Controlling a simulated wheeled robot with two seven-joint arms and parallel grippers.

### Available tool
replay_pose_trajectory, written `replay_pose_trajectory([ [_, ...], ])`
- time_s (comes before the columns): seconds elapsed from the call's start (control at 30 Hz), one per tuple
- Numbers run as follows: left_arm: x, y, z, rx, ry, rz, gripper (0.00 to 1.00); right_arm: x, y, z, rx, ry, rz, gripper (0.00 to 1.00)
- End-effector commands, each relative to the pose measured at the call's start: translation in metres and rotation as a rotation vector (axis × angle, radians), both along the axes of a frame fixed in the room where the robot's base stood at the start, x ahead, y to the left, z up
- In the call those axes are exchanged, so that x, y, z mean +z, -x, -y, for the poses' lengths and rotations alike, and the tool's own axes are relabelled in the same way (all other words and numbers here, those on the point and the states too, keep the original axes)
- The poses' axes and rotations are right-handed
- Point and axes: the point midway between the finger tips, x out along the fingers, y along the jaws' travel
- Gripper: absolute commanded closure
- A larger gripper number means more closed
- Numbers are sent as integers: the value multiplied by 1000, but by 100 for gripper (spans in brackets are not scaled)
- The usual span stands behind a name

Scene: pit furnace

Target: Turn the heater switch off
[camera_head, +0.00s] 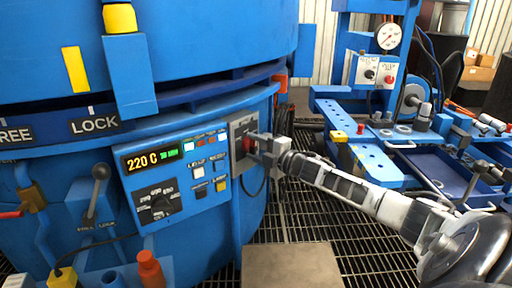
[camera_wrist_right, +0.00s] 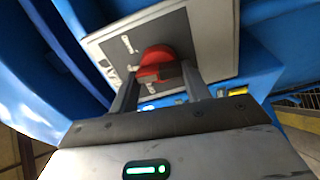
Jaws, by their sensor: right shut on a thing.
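The heater switch (camera_wrist_right: 155,62) is a red rotary knob on a grey plate (camera_wrist_right: 205,35). In the wrist view its red handle sits between the two fingers of my right gripper (camera_wrist_right: 160,85), which is shut on it. In the head view the red knob (camera_head: 249,144) shows at the right end of the furnace's control panel, partly hidden by my right gripper (camera_head: 257,144). My right arm reaches to it from the lower right. The labels beside the knob are too blurred to read. My left gripper does not show.
A grey lever (camera_head: 97,190) stands at left. A blue workbench (camera_head: 375,160) with a gauge (camera_head: 388,37) is at right. Grating floor (camera_head: 300,215) lies between them.

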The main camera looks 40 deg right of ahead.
Motion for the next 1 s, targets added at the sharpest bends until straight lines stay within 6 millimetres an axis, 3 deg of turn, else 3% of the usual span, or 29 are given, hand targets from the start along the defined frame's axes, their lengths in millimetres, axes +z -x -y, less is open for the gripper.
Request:
replay_pose_trajectory([
  [0.6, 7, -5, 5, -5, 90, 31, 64, -6, 0, 0, 3, 581, 71, 76],
  [1.0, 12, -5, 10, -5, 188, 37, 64, -8, 0, 0, 3, 878, 106, 76],
])
